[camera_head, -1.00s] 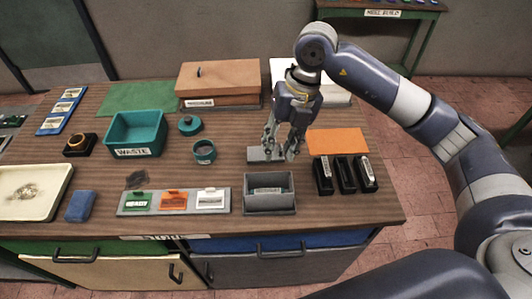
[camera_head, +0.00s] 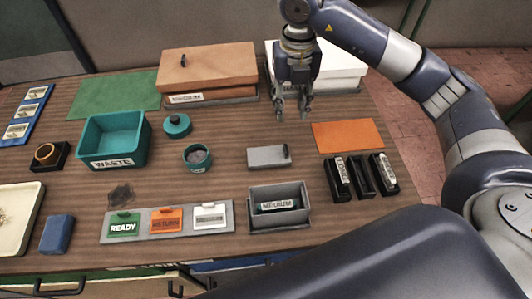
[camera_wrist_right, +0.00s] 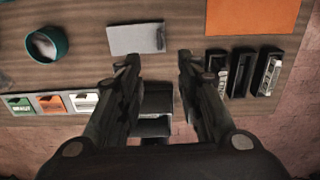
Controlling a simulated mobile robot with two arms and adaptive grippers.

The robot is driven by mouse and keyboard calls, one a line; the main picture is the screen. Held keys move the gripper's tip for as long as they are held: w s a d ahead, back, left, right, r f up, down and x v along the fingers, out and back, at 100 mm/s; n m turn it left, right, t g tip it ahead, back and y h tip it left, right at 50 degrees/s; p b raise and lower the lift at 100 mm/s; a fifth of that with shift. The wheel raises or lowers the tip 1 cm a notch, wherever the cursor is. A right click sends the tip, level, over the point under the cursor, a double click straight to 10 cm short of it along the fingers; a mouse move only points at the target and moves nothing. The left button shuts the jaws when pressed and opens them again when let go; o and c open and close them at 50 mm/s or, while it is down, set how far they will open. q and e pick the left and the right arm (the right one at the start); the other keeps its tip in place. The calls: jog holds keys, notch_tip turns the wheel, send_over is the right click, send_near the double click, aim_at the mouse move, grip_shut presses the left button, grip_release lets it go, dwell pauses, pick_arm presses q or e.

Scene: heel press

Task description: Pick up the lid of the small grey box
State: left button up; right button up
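The lid of the small grey box (camera_head: 269,156) lies flat on the wooden table, behind the open small grey box (camera_head: 280,208). A dark knob shows near the lid's right end. The box holds a dark item with a white label. My right gripper (camera_head: 292,115) is open and empty, above the table behind and slightly right of the lid in the head view. In the right wrist view the lid (camera_wrist_right: 137,39) lies beyond my open fingertips (camera_wrist_right: 158,62), apart from them. My left gripper is not in view.
A teal jar (camera_head: 197,158) and the waste bin (camera_head: 116,142) are left. A card tray (camera_head: 168,219) is at front. Bare wood surrounds the lid.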

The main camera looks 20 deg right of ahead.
jog(key=b, duration=0.5)
send_over(286, 147)
notch_tip(286, 147, down, 5)
jog(key=f, duration=0.2)
jog(key=f+p, duration=0.1)
jog(key=f, duration=0.2)
jog(key=shift+s+a+f, duration=0.1)
jog(key=shift+s+f, duration=0.2)
jog(key=f+p, duration=0.1)
jog(key=f, duration=0.1)
jog(key=f+p, duration=0.1)
jog(key=f, duration=0.1)
jog(key=shift+w+f+p, duration=0.2)
jog(key=shift+f+p, duration=0.15)
jog(key=shift+p, duration=0.05)
jog(key=shift+f, duration=0.5)
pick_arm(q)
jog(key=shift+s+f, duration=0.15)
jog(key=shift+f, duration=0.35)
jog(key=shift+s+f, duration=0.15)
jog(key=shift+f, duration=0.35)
pick_arm(e)
grip_shut()
